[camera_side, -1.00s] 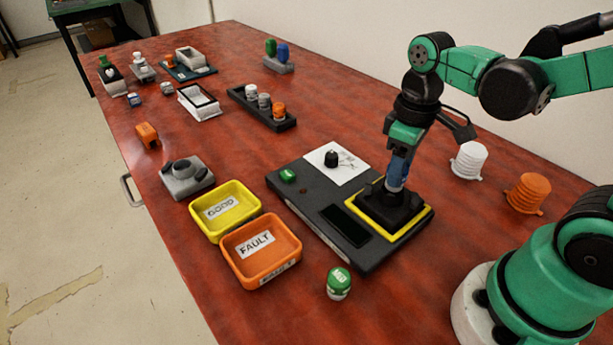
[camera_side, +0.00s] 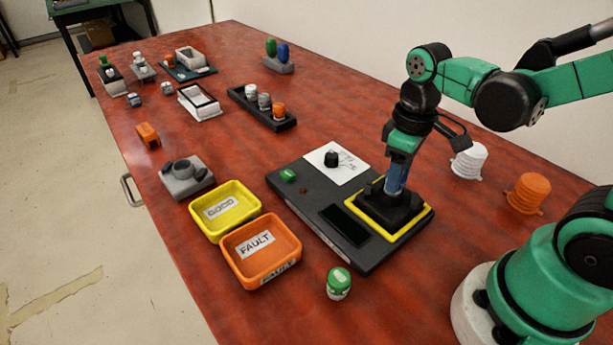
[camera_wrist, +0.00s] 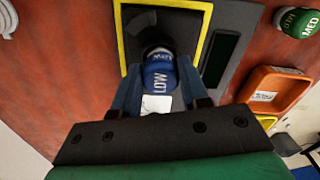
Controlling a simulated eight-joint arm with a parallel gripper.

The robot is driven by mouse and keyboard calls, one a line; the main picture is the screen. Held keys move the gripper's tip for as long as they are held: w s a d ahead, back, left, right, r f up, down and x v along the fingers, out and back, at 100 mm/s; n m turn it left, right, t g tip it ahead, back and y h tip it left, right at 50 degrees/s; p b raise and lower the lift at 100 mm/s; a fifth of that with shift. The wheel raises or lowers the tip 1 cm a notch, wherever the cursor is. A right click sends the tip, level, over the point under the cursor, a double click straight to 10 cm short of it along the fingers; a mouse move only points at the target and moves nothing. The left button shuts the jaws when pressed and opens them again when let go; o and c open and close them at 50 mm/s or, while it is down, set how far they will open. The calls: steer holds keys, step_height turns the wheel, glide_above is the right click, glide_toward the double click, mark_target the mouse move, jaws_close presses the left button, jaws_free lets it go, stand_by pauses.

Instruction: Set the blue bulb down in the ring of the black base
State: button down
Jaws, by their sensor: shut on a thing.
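The blue bulb (camera_wrist: 158,78), lettered LOW, is between the two fingers of my gripper (camera_wrist: 161,92) in the wrist view. My gripper is shut on it. The black base (camera_side: 376,209) stands inside a yellow square border on the dark panel. It also shows in the wrist view (camera_wrist: 180,22), beyond the bulb. In the side view my gripper (camera_side: 396,188) points straight down over the middle of the base, very close to it. The bulb's lower end and the ring are mostly hidden, so I cannot tell whether the bulb touches the ring.
A yellow GOOD tray (camera_side: 244,226) and an orange FAULT tray (camera_side: 290,240) stand left of the panel (camera_side: 300,199). A green-topped jar (camera_side: 338,284) stands in front. White (camera_side: 469,161) and orange (camera_side: 526,194) ribbed pieces stand to the right.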

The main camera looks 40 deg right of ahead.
steer(key=shift+f, duration=0.35)
stand_by(0.8)
steer(key=shift+c, duration=0.2)
jaws_free()
stand_by(0.3)
steer(key=shift+r, duration=2.9)
steer(key=w+m+t, duration=0.1)
steer(key=t, duration=0.1)
steer(key=w+a+m+t, duration=0.1)
steer(key=t, duration=0.1)
steer(key=w+a+m+t, duration=0.1)
steer(key=t, duration=0.2)
steer(key=shift+a+r, duration=0.2)
steer(key=shift+r, duration=0.2)
